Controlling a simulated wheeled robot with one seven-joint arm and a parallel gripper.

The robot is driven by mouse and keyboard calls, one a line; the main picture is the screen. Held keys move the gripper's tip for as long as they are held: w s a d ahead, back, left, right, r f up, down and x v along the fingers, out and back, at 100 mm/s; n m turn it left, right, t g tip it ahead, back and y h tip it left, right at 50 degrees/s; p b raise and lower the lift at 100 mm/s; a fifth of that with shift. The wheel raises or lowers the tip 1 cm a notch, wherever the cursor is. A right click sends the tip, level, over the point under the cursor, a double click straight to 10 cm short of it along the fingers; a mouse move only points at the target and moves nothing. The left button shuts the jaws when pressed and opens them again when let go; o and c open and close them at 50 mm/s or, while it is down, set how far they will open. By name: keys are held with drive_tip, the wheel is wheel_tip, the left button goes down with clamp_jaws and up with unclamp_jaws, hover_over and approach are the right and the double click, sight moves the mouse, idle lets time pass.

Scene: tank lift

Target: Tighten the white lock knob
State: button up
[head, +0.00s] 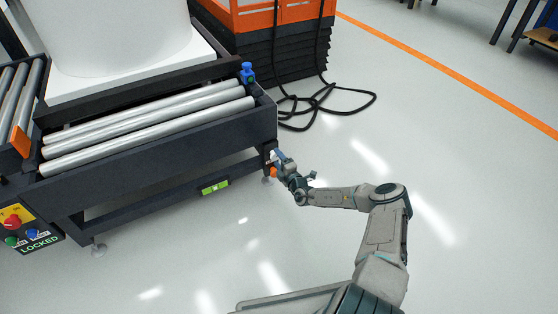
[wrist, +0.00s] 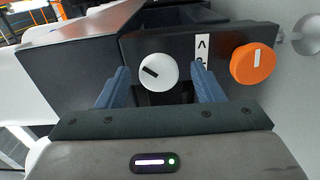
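The white lock knob (wrist: 158,73) is a round disc with a black diagonal mark on the dark end panel of the conveyor frame. In the wrist view it sits between the two blue fingers of my gripper (wrist: 160,86), with a visible gap on each side. My gripper is open and holds nothing. How far its tips stand from the knob in depth is hard to tell. In the head view my gripper (head: 279,157) is at the conveyor's right front corner. There I cannot make out the white knob.
An orange knob (wrist: 253,63) with a white mark is right of the white knob. A white label (wrist: 202,50) lies between them. Black cable (head: 330,100) loops on the floor. Floor to the right is clear.

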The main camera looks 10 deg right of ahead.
drive_tip(key=shift+r, duration=0.1)
drive_tip(key=shift+s+d, duration=0.1)
drive_tip(key=shift+s, duration=0.25)
drive_tip(key=p+v, duration=0.5)
drive_tip(key=v, duration=0.8)
